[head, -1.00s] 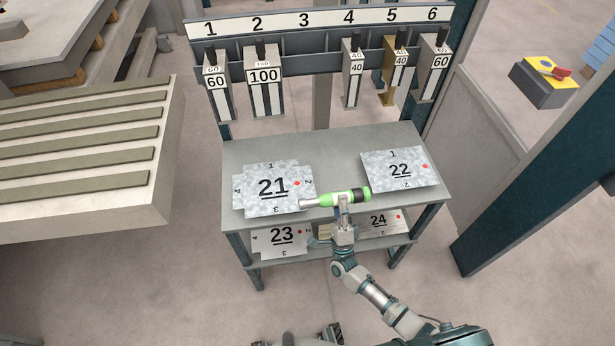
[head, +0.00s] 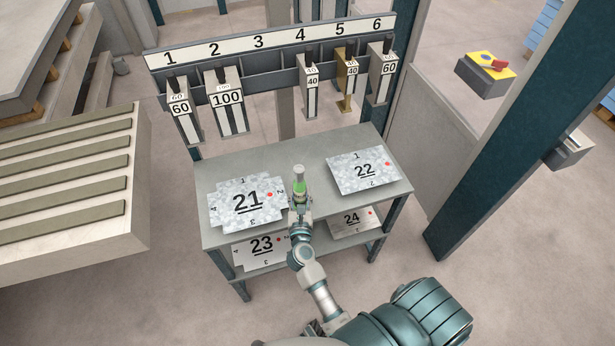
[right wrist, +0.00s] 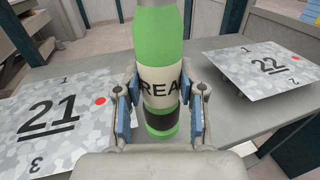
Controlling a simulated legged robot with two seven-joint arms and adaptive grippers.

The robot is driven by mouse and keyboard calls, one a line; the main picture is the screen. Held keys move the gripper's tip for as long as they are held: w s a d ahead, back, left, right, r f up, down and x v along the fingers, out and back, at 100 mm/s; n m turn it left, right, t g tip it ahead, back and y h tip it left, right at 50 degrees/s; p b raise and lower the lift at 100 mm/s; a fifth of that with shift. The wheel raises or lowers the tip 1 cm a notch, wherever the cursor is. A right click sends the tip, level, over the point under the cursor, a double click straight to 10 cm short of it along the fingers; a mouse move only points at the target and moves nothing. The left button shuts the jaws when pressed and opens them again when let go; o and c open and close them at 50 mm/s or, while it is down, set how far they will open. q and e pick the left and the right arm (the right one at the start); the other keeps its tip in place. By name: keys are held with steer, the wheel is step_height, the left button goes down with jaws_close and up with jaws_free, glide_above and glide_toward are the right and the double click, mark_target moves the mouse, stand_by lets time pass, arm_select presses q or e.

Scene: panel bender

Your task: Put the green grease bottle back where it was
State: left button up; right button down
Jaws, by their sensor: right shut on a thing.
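The green grease bottle (head: 299,187) stands upright over the table's upper shelf (head: 315,208), between the sheet marked 21 (head: 232,222) and the sheet marked 22 (head: 349,183). My right gripper (head: 300,203) is shut on it. In the right wrist view the fingers (right wrist: 160,100) clasp the bottle (right wrist: 158,50) from both sides around its pale label, with a dark band below. I cannot tell whether its base touches the shelf. Dark parts at the bottom edge of the head view (head: 314,328) look like my left gripper, mostly hidden; its jaws cannot be read.
Sheets 23 (head: 244,252) and 24 (head: 341,228) lie on the lower shelf. Behind the table is a numbered tool rack (head: 262,76) with hanging blocks. A slatted bed (head: 135,200) stands at the left, a blue post (head: 490,150) at the right.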

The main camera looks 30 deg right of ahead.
steer(key=w+d+f, duration=0.1)
steer(key=w+d, duration=0.1)
steer(key=w, duration=0.1)
steer(key=w+d+f+b, duration=0.1)
steer(key=w+d+f, duration=0.1)
steer(key=w+d, duration=0.1)
steer(key=w+d+f, duration=0.1)
steer(key=w+d, duration=0.2)
steer(key=shift+d+f+b, duration=0.15)
steer(key=shift+f+b, duration=0.1)
steer(key=shift+b, duration=0.05)
steer(key=shift+f, duration=0.1)
arm_select(q)
steer(key=w, duration=0.2)
steer(key=w+d, duration=0.1)
steer(key=shift+w+r, duration=0.25)
steer(key=shift+w, duration=0.05)
arm_select(e)
steer(key=c, duration=0.7)
jaws_free()
